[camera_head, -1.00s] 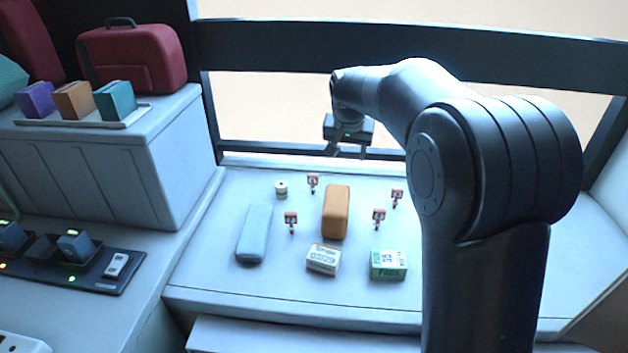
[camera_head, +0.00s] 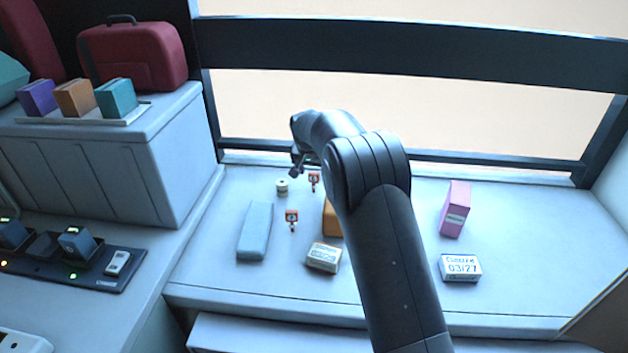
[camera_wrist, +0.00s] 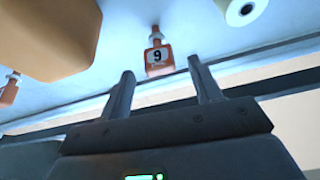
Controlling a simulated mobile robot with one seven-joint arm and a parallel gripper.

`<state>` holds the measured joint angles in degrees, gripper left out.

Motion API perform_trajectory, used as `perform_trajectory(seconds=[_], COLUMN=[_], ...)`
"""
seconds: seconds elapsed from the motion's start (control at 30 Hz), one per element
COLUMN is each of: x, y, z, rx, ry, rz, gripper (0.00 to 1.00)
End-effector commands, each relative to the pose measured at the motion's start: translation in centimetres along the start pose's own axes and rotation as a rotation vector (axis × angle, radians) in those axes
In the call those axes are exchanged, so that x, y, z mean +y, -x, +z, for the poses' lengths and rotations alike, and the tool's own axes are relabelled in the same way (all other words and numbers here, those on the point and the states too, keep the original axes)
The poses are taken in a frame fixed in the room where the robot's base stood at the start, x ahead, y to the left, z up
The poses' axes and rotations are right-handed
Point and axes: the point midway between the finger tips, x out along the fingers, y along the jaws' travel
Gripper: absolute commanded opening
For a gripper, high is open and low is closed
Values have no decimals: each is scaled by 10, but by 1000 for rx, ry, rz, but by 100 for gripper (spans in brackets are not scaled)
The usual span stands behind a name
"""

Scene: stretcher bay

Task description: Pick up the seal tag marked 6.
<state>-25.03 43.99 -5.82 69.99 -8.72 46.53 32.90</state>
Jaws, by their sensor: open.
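Small red-and-white seal tags stand on the worktop. One (camera_head: 314,180) is beside the roll and another (camera_head: 292,217) is nearer the front; their marks are too small to read in the head view. In the wrist view, a tag (camera_wrist: 157,57) appears stem up, upside down; its mark looks like a 9 there, which is a 6 with the stem down. A further tag (camera_wrist: 9,90) at the left edge has no readable mark. My gripper (camera_head: 298,170) is open and empty above the back of the worktop. Its fingers (camera_wrist: 163,82) show either side of the tag, apart from it.
An orange block (camera_head: 330,219), mostly behind my arm, and a cream roll (camera_head: 282,186) flank the back tag. A blue case (camera_head: 255,231), a labelled box (camera_head: 323,257), a pink box (camera_head: 455,209) and a white box (camera_head: 460,267) stand around. A dark rail (camera_head: 400,158) runs behind.

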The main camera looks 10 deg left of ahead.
Motion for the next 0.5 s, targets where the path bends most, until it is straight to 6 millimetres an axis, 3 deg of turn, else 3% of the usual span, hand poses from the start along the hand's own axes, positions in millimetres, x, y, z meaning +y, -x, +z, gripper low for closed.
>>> perform_trajectory(seconds=[0.5], x=[-1], y=[-54], z=[3], rx=[1], ry=[1], rz=[-1], gripper=[58])
